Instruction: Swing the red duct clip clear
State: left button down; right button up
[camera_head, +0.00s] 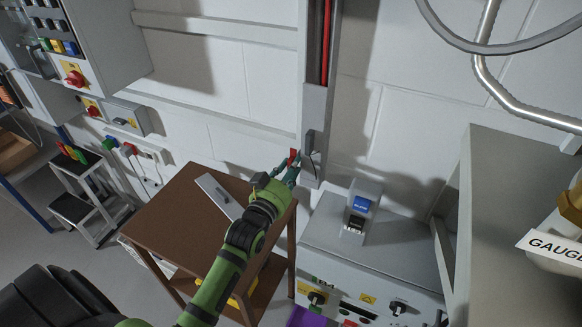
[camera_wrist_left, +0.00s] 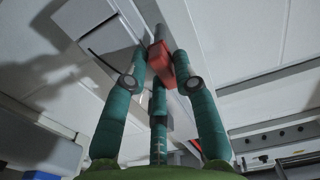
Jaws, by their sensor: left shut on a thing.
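The red duct clip (camera_head: 293,155) is at the front left edge of the grey vertical duct (camera_head: 314,105) on the wall. In the left wrist view the clip (camera_wrist_left: 160,64) is a red block with a grey part at its far end, set between the teal fingers. My left gripper (camera_head: 290,166) is shut on the clip, and its fingertips partly cover it. The grey duct also shows behind the clip in the left wrist view (camera_wrist_left: 98,25). I cannot tell how far the clip is turned. My right gripper is in neither view.
A brown table (camera_head: 177,225) with a grey plate (camera_head: 216,194) stands below my left arm. A grey cabinet (camera_head: 370,240) with a blue-topped device (camera_head: 361,204) is right of the duct. Red and black cables (camera_head: 325,45) run in the open upper duct.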

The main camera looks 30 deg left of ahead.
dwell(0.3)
pick_arm(q)
jog(key=c, duration=1.1)
grip_release()
jog(key=shift+a, duration=0.1)
jog(key=shift+s, duration=0.1)
jog(key=s, duration=1.2)
jog(key=shift+d, duration=0.35)
jog(key=shift+w, duration=0.1)
